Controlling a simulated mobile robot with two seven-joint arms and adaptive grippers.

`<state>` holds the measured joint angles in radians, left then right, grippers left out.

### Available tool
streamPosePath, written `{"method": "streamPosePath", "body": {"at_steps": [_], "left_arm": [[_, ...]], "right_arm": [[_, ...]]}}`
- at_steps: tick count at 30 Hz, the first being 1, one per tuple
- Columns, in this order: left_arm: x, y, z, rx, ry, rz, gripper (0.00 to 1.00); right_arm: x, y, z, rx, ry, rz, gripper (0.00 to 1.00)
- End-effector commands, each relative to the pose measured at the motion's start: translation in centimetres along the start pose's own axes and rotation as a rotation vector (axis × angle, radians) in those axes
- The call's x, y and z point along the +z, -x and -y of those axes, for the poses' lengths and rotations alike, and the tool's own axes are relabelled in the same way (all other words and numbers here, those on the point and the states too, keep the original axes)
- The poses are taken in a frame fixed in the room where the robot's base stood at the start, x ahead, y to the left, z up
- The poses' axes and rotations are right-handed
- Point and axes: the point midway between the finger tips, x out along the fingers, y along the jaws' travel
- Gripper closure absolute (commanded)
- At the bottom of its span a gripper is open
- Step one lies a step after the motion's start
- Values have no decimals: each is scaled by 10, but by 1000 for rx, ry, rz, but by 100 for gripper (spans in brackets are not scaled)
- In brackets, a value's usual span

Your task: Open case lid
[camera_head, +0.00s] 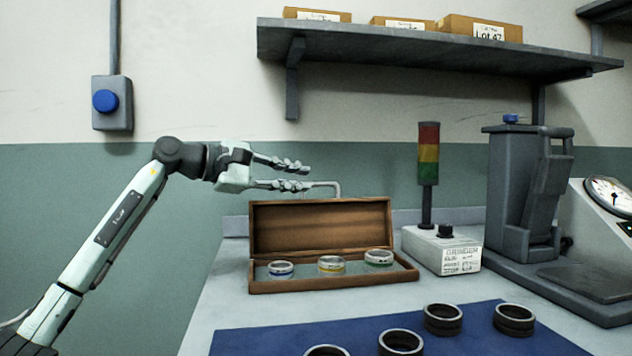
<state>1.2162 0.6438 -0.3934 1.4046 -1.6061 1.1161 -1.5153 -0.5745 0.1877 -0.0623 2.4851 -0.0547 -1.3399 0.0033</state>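The wooden case (330,284) stands on the table with its lid (320,227) raised upright at the back. Three rings with blue, yellow and green bands sit inside the case. A thin bent metal handle (338,188) rises above the lid's top edge. My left gripper (308,178) is above the lid's left half. Its two fingers are spread apart, one over the other, with nothing visible between them. The lower fingertip is close to the handle's left end; I cannot tell if they touch. My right gripper is not in view.
Several dark rings (443,319) lie on a blue mat (270,340) in front of the case. A grinder control box (441,250) with a signal tower (428,155) stands right of the case, and a grey machine (520,195) farther right. A shelf (420,47) with boxes hangs above.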

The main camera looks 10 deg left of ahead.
Motion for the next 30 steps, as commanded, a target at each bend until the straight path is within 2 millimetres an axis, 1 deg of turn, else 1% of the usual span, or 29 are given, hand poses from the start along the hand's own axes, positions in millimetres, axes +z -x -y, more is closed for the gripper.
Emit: {"method": "streamPosePath", "body": {"at_steps": [1,3,6,10,15,30], "left_arm": [[-1,13,0,1,-2,-5,81],[-1,26,0,2,-1,-4,81],[-1,42,0,0,0,-3,81],[-1,55,0,0,1,-1,81],[0,60,0,1,0,0,81],[0,59,0,1,0,0,81]], "right_arm": [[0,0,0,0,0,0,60],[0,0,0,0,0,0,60],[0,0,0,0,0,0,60],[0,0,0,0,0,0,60],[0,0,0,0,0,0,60],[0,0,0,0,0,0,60]]}}
